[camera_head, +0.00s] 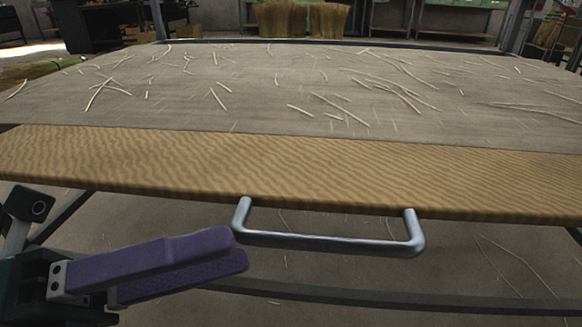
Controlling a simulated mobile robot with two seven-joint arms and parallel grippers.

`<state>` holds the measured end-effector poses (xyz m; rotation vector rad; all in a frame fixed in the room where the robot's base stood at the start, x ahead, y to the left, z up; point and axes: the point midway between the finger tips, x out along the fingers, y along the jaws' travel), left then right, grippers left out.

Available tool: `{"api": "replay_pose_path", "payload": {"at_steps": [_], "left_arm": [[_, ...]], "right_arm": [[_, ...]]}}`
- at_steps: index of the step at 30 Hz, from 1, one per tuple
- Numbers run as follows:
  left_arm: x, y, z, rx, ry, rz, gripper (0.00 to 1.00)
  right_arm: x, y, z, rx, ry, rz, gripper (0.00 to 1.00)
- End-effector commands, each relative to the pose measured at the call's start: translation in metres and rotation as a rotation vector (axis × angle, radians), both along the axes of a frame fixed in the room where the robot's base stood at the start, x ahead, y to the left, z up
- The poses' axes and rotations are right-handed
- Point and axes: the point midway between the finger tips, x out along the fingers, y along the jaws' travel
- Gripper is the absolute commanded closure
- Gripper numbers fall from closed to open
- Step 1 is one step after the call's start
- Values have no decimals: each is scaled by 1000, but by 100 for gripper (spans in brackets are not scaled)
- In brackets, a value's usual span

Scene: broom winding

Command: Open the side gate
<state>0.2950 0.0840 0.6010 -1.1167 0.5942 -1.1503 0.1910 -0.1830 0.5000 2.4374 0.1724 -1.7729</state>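The side gate shows as a long wooden board (330,180) with wavy light-brown grain, running across the whole view along the front of a grey table surface. A silver bar handle (330,242) is fixed to the board's lower front edge, right of the middle. My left gripper (242,248), with two purple fingers, is at the lower left and points right. My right gripper is not in view.
The grey table top (260,90) behind the board carries many scattered straw pieces. Bundles of straw (300,18) stand at the back, and greenish straw (30,72) lies at the left. A dark frame bar (400,298) runs below the handle.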

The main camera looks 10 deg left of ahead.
Motion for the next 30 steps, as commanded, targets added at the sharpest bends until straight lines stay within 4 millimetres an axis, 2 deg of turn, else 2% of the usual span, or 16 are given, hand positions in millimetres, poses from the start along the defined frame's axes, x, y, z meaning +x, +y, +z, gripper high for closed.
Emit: {"api": "replay_pose_path", "payload": {"at_steps": [13,30], "left_arm": [[-2,7,-1,-1,-2,2,55],[-16,47,-13,2,1,1,55]], "right_arm": [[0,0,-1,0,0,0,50],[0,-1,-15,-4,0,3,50]]}}
